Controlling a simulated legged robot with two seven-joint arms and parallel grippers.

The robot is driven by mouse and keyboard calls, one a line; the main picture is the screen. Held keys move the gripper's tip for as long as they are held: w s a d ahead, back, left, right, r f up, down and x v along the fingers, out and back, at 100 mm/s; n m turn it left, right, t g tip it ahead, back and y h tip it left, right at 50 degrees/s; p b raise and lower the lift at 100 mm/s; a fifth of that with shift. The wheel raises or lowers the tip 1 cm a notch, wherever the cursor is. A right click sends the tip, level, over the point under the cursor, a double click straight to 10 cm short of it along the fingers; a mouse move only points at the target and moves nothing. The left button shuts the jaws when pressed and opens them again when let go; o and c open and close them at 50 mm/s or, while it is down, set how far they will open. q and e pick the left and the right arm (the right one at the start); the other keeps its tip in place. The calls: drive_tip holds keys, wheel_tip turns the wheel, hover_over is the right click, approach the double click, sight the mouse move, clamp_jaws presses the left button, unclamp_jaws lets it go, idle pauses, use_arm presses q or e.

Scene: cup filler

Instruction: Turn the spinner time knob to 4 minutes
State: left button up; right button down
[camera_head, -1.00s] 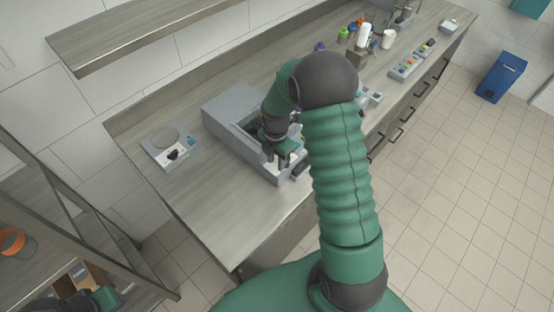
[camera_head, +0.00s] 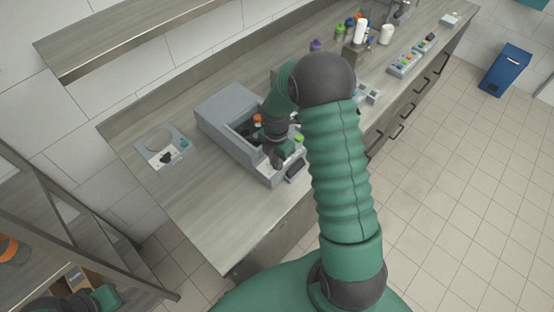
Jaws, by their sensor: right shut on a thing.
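The spinner is a grey box-shaped machine (camera_head: 222,104) on the counter, with a dark recess that holds an orange-topped item (camera_head: 257,119). Its front panel carries a green button (camera_head: 298,138) and a dark part (camera_head: 296,170) at the front edge. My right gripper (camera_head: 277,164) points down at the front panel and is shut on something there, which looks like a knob. The fingers hide the knob and its setting. My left gripper (camera_head: 106,296) is at the lower left corner, away from the machine; its fingers are too small to judge.
A small white device with a ring (camera_head: 163,150) stands left of the spinner. Coloured bottles (camera_head: 352,24), racks (camera_head: 404,64) and white containers (camera_head: 386,35) stand at the back right. A shelf (camera_head: 140,35) hangs above. The counter in front of the white device is clear.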

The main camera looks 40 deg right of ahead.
drive_tip(key=shift+d, duration=0.45)
drive_tip(key=shift+w, duration=0.1)
